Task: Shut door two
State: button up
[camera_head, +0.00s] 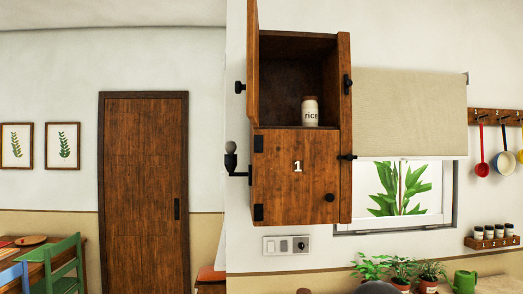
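A brown wooden wall cabinet (345,120) hangs at the middle of the view. Its lower door (290,175) carries a white "1" and a black knob at its right, and it looks shut. The upper compartment is open. Its door (252,65) is swung out at the left edge of the opening and seen nearly edge-on, with a black knob (240,87). No number "2" shows, so I cannot read which door is two. A white jar marked "rice" (310,112) stands inside the upper compartment. My gripper is not in view.
A black wall lamp (231,162) sticks out left of the cabinet. A window with a pale blind (410,115) is to the right. Potted plants (400,270) and a green watering can (465,281) stand below. The space before the cabinet looks clear.

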aim_at(252, 87)
jog(key=z, duration=0.05)
jog(key=k, duration=0.45)
jog(key=u, duration=0.75)
jog(key=i, duration=1.2)
jog(key=z, duration=0.8)
jog(key=i, duration=0.25)
jog(key=z, duration=1.95)
jog(key=k, duration=1.25)
jog(key=u, duration=0.9)
